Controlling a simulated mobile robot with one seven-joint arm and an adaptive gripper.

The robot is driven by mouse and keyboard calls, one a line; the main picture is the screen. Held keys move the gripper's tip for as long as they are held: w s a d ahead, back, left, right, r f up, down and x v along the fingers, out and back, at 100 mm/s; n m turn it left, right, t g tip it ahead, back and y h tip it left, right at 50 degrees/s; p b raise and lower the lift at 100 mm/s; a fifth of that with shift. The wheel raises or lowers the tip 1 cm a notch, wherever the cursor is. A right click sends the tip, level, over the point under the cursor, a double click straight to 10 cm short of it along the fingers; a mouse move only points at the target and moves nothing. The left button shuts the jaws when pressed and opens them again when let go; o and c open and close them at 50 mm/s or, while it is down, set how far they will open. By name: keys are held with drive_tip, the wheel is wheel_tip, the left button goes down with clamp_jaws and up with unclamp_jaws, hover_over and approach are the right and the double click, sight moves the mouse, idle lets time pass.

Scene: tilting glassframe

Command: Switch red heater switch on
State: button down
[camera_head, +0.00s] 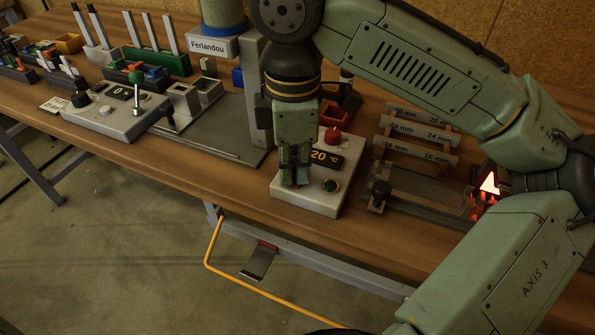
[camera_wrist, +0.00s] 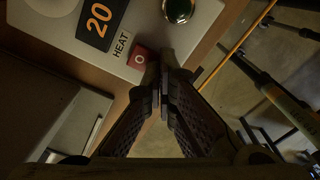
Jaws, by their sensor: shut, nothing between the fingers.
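The white heater control box (camera_head: 305,200) sits near the table's front edge. Its dark display (camera_head: 325,158) shows an orange 20 °C, and the display also shows in the wrist view (camera_wrist: 97,20). In the wrist view the small red switch (camera_wrist: 138,57), marked with a white O, sits beside the word HEAT. My gripper (camera_head: 292,180) is shut and empty, pointing down over the left front of the box. In the wrist view its fingertips (camera_wrist: 164,65) are right beside the switch and overlap its edge; I cannot tell whether they touch it. In the head view the gripper mostly hides the switch.
The box also carries a red knob (camera_head: 333,136) and a green round button (camera_head: 330,185). A rack with mm labels (camera_head: 415,135) and a glowing red heater part with a warning triangle (camera_head: 490,184) stand right. Another control box (camera_head: 115,112) stands left.

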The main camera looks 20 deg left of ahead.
sight(294, 181)
wheel_tip(294, 181, up, 7)
drive_tip(key=p, duration=0.7)
drive_tip(key=shift+p, duration=0.3)
idle(0.3)
